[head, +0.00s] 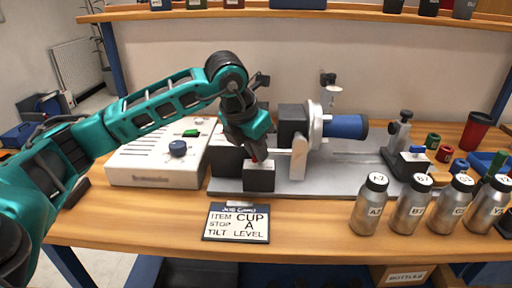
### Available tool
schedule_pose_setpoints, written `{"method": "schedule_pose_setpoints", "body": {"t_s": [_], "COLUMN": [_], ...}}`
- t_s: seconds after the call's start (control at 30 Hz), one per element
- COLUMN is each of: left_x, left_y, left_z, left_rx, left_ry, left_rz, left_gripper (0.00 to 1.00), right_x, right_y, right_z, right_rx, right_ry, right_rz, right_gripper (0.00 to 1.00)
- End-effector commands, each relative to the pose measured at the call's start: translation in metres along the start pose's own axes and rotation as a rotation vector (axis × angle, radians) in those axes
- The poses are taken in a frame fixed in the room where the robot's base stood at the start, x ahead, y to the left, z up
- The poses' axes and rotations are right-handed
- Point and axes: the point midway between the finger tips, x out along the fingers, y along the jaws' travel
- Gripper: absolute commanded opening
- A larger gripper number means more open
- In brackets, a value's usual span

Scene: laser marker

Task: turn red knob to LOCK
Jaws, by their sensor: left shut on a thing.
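The red knob (254,156) shows only as a small red patch low on the front of the laser marker's fixture (260,178). My left gripper (257,152) comes down over it from above and is shut on it, hiding most of the knob. The LOCK marking cannot be made out, so the knob's angle cannot be told. A blue cup-like cylinder (345,127) lies sideways against the round chuck (315,125). My right gripper is not in view.
A white control box (150,165) with a blue dial stands left. A job card (237,222) reading CUP, A, LEVEL lies in front. Several silver bottles (369,207) stand front right. A tailstock (405,158) and a red cup (475,132) are at the right.

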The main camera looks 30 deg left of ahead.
Motion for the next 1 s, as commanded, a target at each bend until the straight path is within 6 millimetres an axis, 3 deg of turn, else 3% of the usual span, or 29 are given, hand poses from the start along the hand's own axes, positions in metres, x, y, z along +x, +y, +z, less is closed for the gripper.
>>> {"method": "schedule_pose_setpoints", "body": {"t_s": [0.5, 1.0], "left_x": [-0.0007, -0.0003], "left_y": [-0.0042, -0.0051], "left_z": [0.0020, 0.0026], "left_rx": [-0.431, -0.639], "left_ry": [-0.002, -0.001], "left_rz": [0.177, 0.264], "left_gripper": [0.00, 0.00], "right_x": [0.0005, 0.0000], "right_y": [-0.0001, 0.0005], "right_z": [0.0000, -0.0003], "right_rx": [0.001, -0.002], "right_ry": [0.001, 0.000], "right_rz": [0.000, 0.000], "right_gripper": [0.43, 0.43]}}
